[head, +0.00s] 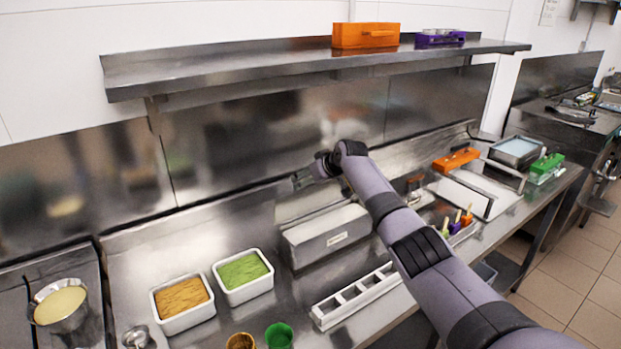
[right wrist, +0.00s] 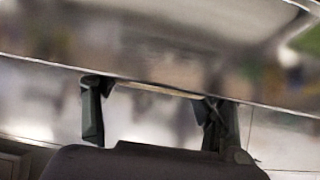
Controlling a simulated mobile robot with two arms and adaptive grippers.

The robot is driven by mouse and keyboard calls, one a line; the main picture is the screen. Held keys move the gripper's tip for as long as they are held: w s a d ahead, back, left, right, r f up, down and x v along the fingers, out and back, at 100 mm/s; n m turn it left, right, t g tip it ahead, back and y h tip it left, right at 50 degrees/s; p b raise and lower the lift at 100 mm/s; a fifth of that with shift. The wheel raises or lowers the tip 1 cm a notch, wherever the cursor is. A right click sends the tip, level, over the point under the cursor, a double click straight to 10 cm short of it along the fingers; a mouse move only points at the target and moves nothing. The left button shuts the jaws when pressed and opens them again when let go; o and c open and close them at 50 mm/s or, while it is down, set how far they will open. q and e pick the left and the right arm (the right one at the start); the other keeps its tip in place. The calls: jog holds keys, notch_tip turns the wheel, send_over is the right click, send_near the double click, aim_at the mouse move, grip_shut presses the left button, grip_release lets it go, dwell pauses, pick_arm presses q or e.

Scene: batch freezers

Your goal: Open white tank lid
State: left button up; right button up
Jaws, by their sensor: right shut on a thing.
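The white tank (head: 325,240) is a long pale box with a small label on its front, set in the steel counter in the middle of the head view. A pale metallic panel, which looks like its lid (head: 308,205), rises behind it against the back wall. My right gripper (head: 301,181) is at the upper edge of this panel. In the right wrist view, my right gripper's two dark fingers (right wrist: 152,103) stand apart at the edge of a shiny lid (right wrist: 150,62). The exact contact is blurred and partly hidden. My left gripper is out of view.
White tubs of orange (head: 182,299) and green (head: 244,273) food stand left of the tank. A divided white tray (head: 355,296) is in front. A steel shelf (head: 250,70) hangs above.

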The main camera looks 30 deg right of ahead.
jog(key=shift+r, duration=0.1)
jog(key=o, duration=1.3)
jog(key=shift+a, duration=0.1)
jog(key=o, duration=0.4)
jog(key=shift+w+f, duration=0.2)
jog(key=shift+f, duration=0.05)
jog(key=shift+s, duration=0.1)
jog(key=shift+s+r, duration=0.45)
jog(key=v, duration=1.1)
jog(key=shift+f, duration=0.1)
